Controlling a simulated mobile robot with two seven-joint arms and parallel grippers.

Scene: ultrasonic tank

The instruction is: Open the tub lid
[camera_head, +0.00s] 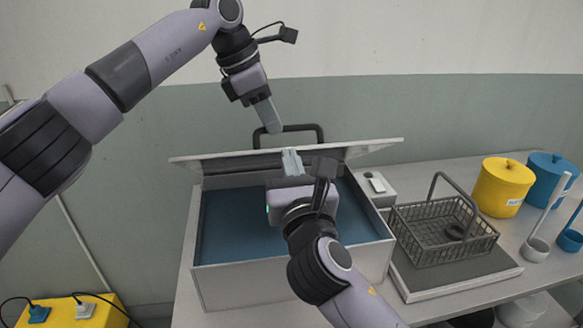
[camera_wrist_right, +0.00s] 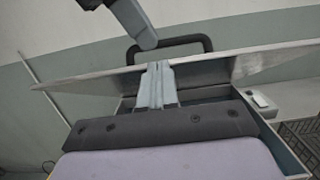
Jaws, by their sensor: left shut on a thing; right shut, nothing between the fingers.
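The tub (camera_head: 240,287) is a light grey box with a blue inside, standing on the table. Its lid (camera_head: 365,148) is raised at the back and seen nearly edge-on, so the tub's inside shows. The dark lid handle (camera_head: 318,128) stands up behind the lid's edge. My left gripper (camera_head: 272,127) is shut on the handle's left part; the exact contact is partly hidden. My right gripper (camera_head: 292,162) is shut and empty above the tub, its fingertips at the lid's edge. In the right wrist view, the lid (camera_wrist_right: 225,66) spans behind the right fingertips (camera_wrist_right: 158,68).
A wire basket (camera_head: 440,230) sits on a flat tray right of the tub. Yellow (camera_head: 500,188) and blue (camera_head: 548,178) lidded pots stand at the back right. A small grey box (camera_head: 378,185) is beside the tub. A yellow box (camera_head: 85,312) is at the lower left.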

